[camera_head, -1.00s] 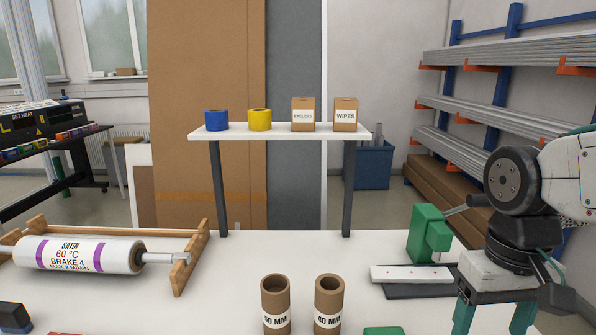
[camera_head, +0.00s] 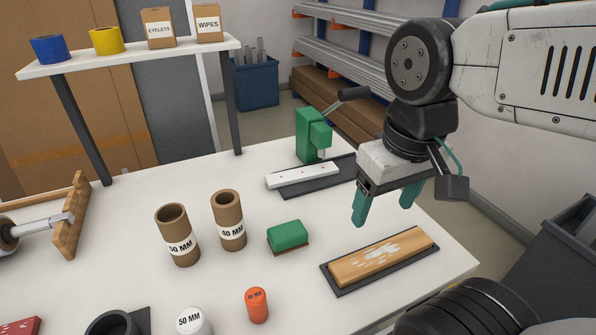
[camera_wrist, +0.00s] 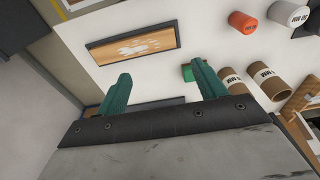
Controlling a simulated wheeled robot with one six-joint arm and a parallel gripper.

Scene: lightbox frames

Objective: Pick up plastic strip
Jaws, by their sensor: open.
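A narrow white strip with small red dots (camera_head: 300,175), which looks like the plastic strip, lies across the dark base plate (camera_head: 318,186) of a green hand press (camera_head: 308,135). My gripper (camera_head: 386,205) hangs in the air to the right of the strip, fingers downward, open and empty. It does not touch the strip. In the wrist view, my two teal fingers (camera_wrist: 162,68) stand wide apart with nothing between them. The strip cannot be made out in the wrist view; the gripper body hides that part of the table.
A wooden block on a dark tray (camera_head: 381,259), a green block (camera_head: 288,235), two cardboard tubes (camera_head: 230,220) and an orange cylinder (camera_head: 257,305) stand on the white table (camera_head: 440,280). A shelf (camera_head: 150,55) stands at the back left. The press's lever (camera_head: 353,94) juts toward my arm.

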